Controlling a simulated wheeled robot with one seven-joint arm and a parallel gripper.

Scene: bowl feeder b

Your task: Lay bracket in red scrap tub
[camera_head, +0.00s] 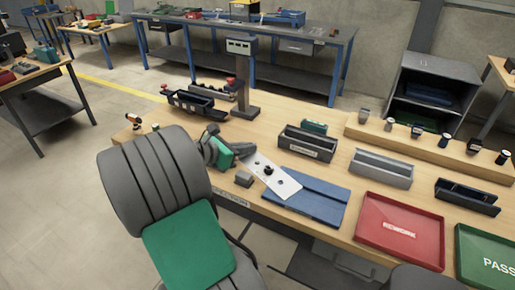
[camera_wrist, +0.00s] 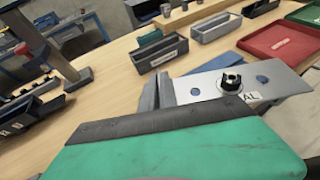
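The bracket, a pale metal plate (camera_head: 272,176) with holes and a black knob-like part on it, lies across the near-left side of the blue mat area in the head view. It also shows in the wrist view (camera_wrist: 208,86), its left end at my grey fingers. My gripper (camera_wrist: 160,92) appears shut on that end; the far side of the grip is hidden. In the head view my gripper (camera_head: 241,160) meets the plate's upper-left end. A red tray (camera_head: 440,236) labelled REWORK lies to the right; I see no label reading scrap.
A blue mat (camera_head: 318,207) lies between bracket and red tray. A green tray (camera_head: 470,245) marked PASS is at far right. A post (camera_head: 241,75) rises behind my gripper. A small grey block (camera_head: 244,179) sits nearby.

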